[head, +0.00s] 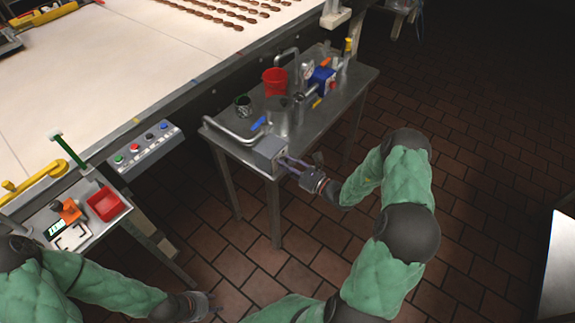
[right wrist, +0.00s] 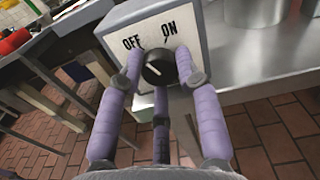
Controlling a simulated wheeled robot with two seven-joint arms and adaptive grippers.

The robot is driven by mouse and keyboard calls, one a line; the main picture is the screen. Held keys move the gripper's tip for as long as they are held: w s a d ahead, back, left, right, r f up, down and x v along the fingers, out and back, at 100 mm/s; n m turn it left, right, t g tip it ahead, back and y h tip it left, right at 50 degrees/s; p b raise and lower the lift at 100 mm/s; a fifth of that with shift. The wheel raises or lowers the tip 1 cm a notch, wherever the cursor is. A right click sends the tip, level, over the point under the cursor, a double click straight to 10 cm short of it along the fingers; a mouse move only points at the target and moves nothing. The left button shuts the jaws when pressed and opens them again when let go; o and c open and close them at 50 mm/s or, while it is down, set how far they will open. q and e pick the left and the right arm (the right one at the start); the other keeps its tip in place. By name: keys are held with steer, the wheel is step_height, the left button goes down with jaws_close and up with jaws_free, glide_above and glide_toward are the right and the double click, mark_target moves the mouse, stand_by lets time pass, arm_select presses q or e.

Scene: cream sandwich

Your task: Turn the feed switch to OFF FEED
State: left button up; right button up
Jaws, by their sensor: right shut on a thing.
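The feed switch is a black round knob (right wrist: 158,68) on a grey box (right wrist: 187,15) labelled OFF at left and ON at right. A pale mark on the knob slants to the upper left, towards the OFF side. In the head view the box (head: 268,151) sits at the near corner of the steel table. My right gripper (right wrist: 157,70) has purple fingers around the knob and is shut on it; it also shows in the head view (head: 287,163). My left gripper (head: 215,302) is low at the bottom, away from the box, with its fingers apart and empty.
The steel table (head: 341,102) holds a red container (head: 275,81), a dark cup (head: 243,105) and a blue device (head: 322,79). A button panel (head: 146,149) and a red bin (head: 105,203) stand to the left. The tiled floor at right is open.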

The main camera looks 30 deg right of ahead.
steer(key=shift+s+f+n, duration=0.1)
steer(key=shift+f+n, duration=0.1)
steer(key=shift+n, duration=0.8)
steer(key=o, duration=1.1)
steer(key=shift+o, duration=0.2)
steer(key=shift+r, duration=0.1)
steer(key=v, duration=1.2)
